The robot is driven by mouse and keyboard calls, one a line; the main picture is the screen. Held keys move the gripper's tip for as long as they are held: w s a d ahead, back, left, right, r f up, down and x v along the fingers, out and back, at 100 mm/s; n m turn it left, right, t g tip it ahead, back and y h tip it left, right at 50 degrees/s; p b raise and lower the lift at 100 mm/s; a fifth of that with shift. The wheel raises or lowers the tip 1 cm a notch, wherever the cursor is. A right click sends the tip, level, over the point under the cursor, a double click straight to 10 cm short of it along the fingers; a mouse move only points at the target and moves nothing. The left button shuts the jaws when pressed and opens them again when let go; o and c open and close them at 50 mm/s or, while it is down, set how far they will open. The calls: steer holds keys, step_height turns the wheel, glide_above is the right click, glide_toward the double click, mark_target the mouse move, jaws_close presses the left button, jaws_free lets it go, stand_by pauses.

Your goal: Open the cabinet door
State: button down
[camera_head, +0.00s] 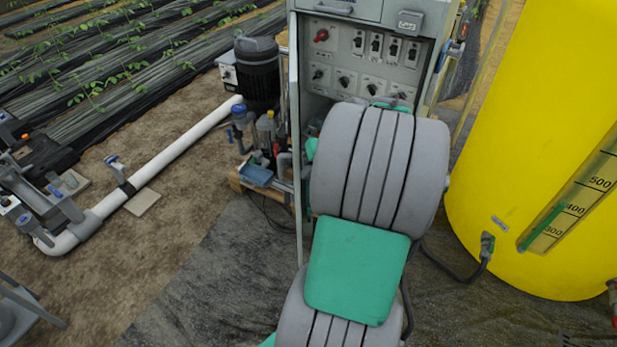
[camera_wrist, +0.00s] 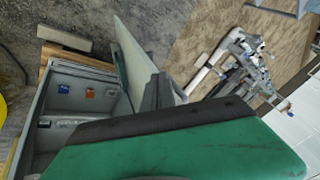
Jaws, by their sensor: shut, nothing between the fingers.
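The grey cabinet (camera_head: 436,68) stands behind my arm in the head view, its front open onto a panel of switches and knobs (camera_head: 345,78). Its door (camera_head: 296,150) stands out from the left side, seen nearly edge-on. In the wrist view the open cabinet (camera_wrist: 90,76) is at the left, and the pale door (camera_wrist: 136,62) stands out from it at a wide angle. My gripper (camera_wrist: 160,93) is shut and empty, close beside the door; whether it touches is unclear. My arm hides the gripper and the lower cabinet in the head view.
A yellow tank (camera_head: 530,130) stands close on the right. A black pump (camera_head: 258,75) and a white pipe (camera_head: 180,143) are at the left. A cable (camera_head: 455,273) lies on the floor by the tank. Dark floor sheeting left of my arm is mostly clear.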

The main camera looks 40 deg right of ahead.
steer(key=s+d+m+t, duration=0.15)
steer(key=s+d, duration=0.25)
steer(key=d, duration=0.4)
steer(key=w+a+r+b+x, duration=0.1)
steer(key=a+x, duration=0.1)
steer(key=x, duration=1)
steer(key=shift+w, duration=0.25)
steer(key=shift+a, duration=0.15)
